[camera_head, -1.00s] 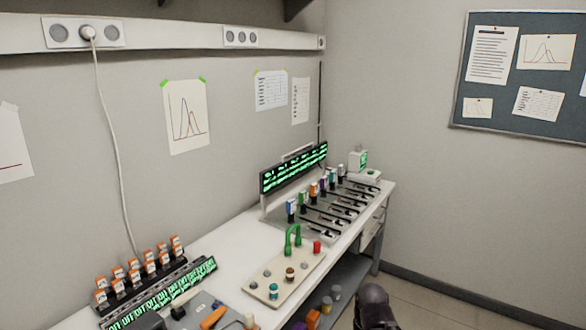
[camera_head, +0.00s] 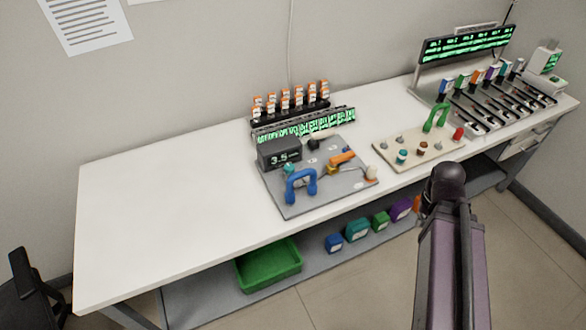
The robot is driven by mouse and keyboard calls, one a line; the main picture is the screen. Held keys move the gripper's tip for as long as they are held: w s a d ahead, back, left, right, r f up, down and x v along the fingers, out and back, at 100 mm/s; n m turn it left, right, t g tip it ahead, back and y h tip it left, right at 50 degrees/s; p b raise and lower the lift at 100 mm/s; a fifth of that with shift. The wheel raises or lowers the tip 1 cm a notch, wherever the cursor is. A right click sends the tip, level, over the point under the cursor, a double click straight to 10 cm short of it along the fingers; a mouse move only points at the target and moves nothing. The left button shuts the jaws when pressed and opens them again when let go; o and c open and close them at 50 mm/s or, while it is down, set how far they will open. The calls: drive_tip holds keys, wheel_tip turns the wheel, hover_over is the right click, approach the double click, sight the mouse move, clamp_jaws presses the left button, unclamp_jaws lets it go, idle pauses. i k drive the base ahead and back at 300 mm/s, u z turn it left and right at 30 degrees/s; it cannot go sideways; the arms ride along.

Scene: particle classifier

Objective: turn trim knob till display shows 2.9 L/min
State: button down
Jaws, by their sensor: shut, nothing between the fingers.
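The display (camera_head: 285,157) is a dark box on a grey panel (camera_head: 285,205) lying on the bench, and it reads 3.5. Several controls stand on this panel: a teal knob (camera_head: 289,169) just below the display, a blue arched handle (camera_head: 299,186), an orange lever (camera_head: 342,158), a small black control (camera_head: 313,144) and a pale round knob (camera_head: 371,173). Their labels are too small to read, so I cannot tell which is the trim knob. My gripper is not clearly visible; only a purple arm link of mine shows at the lower right, clear of the panel.
A beige panel (camera_head: 388,157) with a green arch stands right of the grey one. A rack of orange-capped vials (camera_head: 290,103) is behind. The white bench (camera_head: 170,200) is clear at left. A green bin (camera_head: 268,265) sits below. A dark, unclear shape (camera_head: 35,292) is lower left.

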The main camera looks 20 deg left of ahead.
sight(288, 168)
drive_tip(key=u, duration=0.95)
